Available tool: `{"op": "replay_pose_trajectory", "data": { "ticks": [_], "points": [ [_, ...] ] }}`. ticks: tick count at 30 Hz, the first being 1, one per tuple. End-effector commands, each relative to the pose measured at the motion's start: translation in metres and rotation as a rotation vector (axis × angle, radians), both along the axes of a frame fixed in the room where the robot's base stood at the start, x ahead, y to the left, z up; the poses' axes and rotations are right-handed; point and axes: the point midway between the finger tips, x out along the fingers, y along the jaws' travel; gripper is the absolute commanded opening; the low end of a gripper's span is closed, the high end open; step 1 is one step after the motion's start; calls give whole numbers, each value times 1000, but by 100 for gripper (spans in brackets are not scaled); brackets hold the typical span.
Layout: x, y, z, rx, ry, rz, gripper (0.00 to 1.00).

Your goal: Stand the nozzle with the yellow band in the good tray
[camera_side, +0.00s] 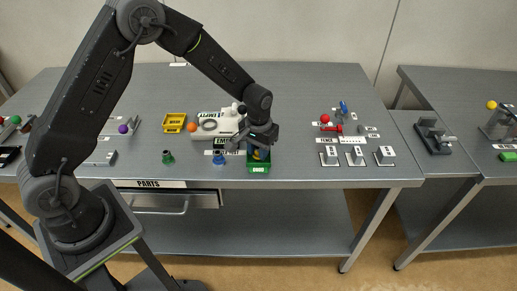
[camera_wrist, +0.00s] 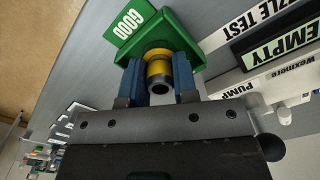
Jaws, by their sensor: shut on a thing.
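My gripper (camera_side: 260,142) is low over the green good tray (camera_side: 258,166). In the wrist view my gripper's two blue fingers (camera_wrist: 158,80) are shut on the nozzle with the yellow band (camera_wrist: 157,68), one on each side. The nozzle's dark round end faces the camera, with the yellow band beyond it. The tray (camera_wrist: 196,52) lies behind the nozzle, its rim around it in the picture, with a GOOD label at one side. I cannot tell whether the nozzle touches the tray floor. In the side view the nozzle is mostly hidden by the gripper.
A blue nozzle-like piece (camera_side: 219,159) stands left of the tray, and a green one (camera_side: 168,157) further left. An EMPTY sign (camera_wrist: 292,38) stands near the tray.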

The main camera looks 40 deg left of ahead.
Motion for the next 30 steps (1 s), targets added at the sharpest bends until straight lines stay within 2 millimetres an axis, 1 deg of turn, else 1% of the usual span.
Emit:
{"op": "replay_pose_trajectory", "data": {
  "ticks": [6, 7, 15, 17, 20, 23, 30],
  "points": [
    [0, 0, -2, 0, 0, 0, 0],
    [0, 0, -3, 0, 0, 0, 28],
    [0, 0, -2, 0, 0, 0, 53],
    [0, 0, -1, 0, 0, 0, 53],
    [1, 0, 9, 0, -2, 0, 53],
    [1, 0, 26, 0, -5, 0, 53],
    [1, 0, 76, 0, -4, 0, 53]
  ]
}}
